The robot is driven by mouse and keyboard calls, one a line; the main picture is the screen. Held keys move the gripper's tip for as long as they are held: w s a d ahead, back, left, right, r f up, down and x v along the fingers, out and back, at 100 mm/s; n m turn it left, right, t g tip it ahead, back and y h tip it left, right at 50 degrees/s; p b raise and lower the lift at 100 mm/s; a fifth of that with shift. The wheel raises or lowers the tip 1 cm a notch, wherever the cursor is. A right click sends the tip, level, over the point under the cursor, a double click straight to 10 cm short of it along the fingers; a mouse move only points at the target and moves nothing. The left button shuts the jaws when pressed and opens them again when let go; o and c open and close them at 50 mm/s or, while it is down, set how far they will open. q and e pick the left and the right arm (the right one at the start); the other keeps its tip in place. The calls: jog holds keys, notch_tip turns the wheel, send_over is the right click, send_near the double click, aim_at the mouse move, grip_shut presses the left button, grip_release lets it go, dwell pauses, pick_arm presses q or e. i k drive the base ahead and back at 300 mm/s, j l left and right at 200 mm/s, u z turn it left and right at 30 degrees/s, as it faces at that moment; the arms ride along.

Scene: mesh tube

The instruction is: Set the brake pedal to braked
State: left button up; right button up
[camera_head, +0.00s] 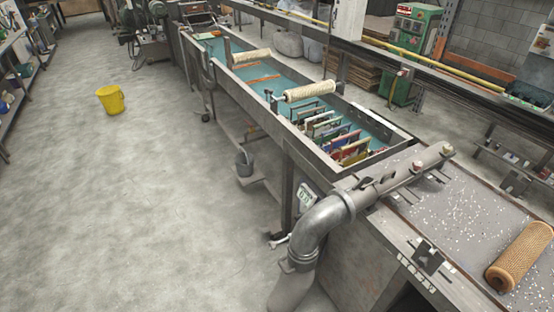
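No part that I can surely name as the brake pedal shows. A small dark fitting with a pale lever (280,240) sits low by the leg of the long trough, left of the grey elbow pipe. It may be the pedal, but it is too small to tell, and its setting cannot be read. Neither of my grippers is in view.
A thick grey elbow pipe (318,224) stands at the front. The long trough (241,88) holds teal liquid and several colored frames. A tan mesh tube (521,256) lies on the speckled bench at right. A yellow bucket (110,99) stands on the open floor at left.

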aim_at(265, 230)
jog(key=i+j+z, duration=0.1)
jog(key=i+j, duration=0.2)
jog(key=i, duration=0.15)
jog(key=i+j+z, duration=0.15)
jog(key=i+j, duration=0.2)
jog(key=i+j+z, duration=0.1)
jog(key=i+j, duration=0.25)
jog(key=i+j+z, duration=0.1)
jog(key=i+j, duration=0.35)
jog(key=i+j+z, duration=0.15)
jog(key=i+j, duration=0.25)
jog(key=i+j+z, duration=0.1)
jog(key=i+j, duration=0.25)
jog(key=j, duration=0.15)
jog(key=i+j+z, duration=0.1)
jog(key=i+j, duration=0.2)
jog(key=j, duration=0.2)
jog(key=i+j+z, duration=0.15)
jog(key=i+j, duration=0.15)
jog(key=j, duration=0.25)
